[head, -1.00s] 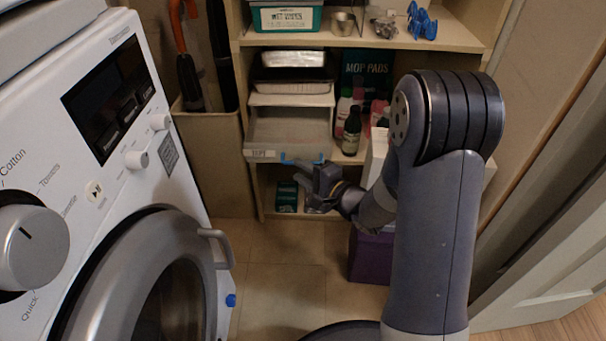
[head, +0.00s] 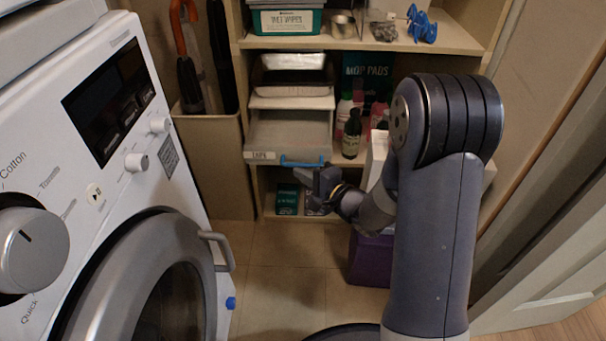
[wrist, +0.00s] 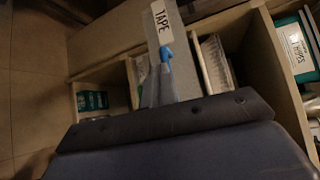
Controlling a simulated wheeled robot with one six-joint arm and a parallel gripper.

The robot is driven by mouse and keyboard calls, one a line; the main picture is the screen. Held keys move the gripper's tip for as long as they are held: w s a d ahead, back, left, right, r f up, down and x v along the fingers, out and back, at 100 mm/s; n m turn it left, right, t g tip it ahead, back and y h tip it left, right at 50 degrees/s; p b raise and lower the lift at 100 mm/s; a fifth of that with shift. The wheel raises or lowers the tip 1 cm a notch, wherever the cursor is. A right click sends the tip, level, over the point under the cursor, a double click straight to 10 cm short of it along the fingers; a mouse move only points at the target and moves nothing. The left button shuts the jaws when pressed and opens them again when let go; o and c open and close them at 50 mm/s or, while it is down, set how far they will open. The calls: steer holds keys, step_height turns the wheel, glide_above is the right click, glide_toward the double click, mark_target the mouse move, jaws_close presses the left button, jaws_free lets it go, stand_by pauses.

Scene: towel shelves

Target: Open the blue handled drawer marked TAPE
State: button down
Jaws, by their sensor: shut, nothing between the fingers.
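The clear drawer (head: 290,131) has a white TAPE label (head: 261,155) and a blue handle (head: 303,162) on its front. It stands pulled out from the shelf unit, beyond the drawer above it. The label (wrist: 162,22) and blue handle (wrist: 166,54) also show in the wrist view, where the handle is partly hidden. My gripper (head: 304,177) is shut and empty, just below the handle in the head view. I cannot tell whether its fingers touch the handle.
Another drawer (head: 291,98) sits above the TAPE drawer. Bottles (head: 352,134) stand to its right and teal boxes (head: 287,198) below. The white washing machine (head: 120,170) stands at left, a purple box (head: 370,262) on the floor at right. The floor between is clear.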

steer(key=c, duration=2.1)
jaws_free()
steer(key=shift+c, duration=0.2)
steer(key=o, duration=0.6)
steer(key=p+v, duration=0.3)
steer(key=v, duration=0.7)
steer(key=shift+s+d, duration=0.2)
steer(key=shift+s, duration=0.15)
steer(key=shift+w, duration=0.1)
steer(key=b+x, duration=0.3)
steer(key=x, duration=0.7)
steer(key=shift+p+v, duration=1.05)
steer(key=shift+v, duration=1.85)
